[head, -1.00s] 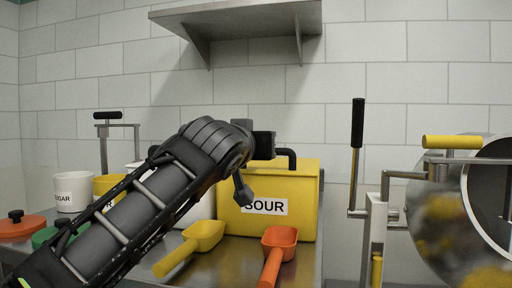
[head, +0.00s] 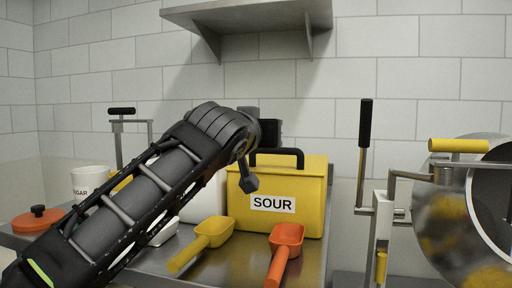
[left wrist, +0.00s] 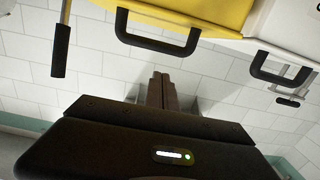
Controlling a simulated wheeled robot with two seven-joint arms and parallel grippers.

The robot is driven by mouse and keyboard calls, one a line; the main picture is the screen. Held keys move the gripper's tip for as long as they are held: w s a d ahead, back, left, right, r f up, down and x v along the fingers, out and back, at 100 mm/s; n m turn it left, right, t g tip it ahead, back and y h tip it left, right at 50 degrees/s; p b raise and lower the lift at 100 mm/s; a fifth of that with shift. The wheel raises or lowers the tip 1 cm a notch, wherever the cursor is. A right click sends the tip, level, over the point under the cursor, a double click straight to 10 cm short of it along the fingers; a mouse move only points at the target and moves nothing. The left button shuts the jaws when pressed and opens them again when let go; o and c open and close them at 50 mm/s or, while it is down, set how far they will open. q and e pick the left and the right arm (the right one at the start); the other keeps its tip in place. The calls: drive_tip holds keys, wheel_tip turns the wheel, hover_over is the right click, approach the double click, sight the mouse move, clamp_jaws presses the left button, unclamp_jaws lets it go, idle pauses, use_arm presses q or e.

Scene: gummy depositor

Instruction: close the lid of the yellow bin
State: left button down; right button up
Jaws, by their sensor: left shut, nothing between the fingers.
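The yellow bin (head: 309,205) with a SOUR label stands on the metal counter in the head view. Its yellow lid (head: 316,166) lies across its top, with a black handle (head: 290,152); I cannot tell whether it is fully seated. My left gripper (head: 270,132) is behind and above the handle, partly hidden by my wrist. In the left wrist view, my left gripper (left wrist: 163,78) is shut and empty, and the yellow bin (left wrist: 195,14) with its handle (left wrist: 155,42) is at the top, apart from the fingers. My right gripper is not in view.
A yellow scoop (head: 213,231) and an orange scoop (head: 287,235) lie in front of the bin. A white bin (head: 208,199) stands left of it, partly behind my arm. A metal drum machine (head: 450,215) is at the right. A shelf (head: 250,17) hangs above.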

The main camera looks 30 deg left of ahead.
use_arm(q)
drive_tip(key=s+d+f+b, duration=0.1)
drive_tip(key=s+f, duration=0.3)
drive_tip(key=s, duration=0.4)
drive_tip(key=shift+d+f, duration=0.35)
drive_tip(key=shift+d, duration=0.2)
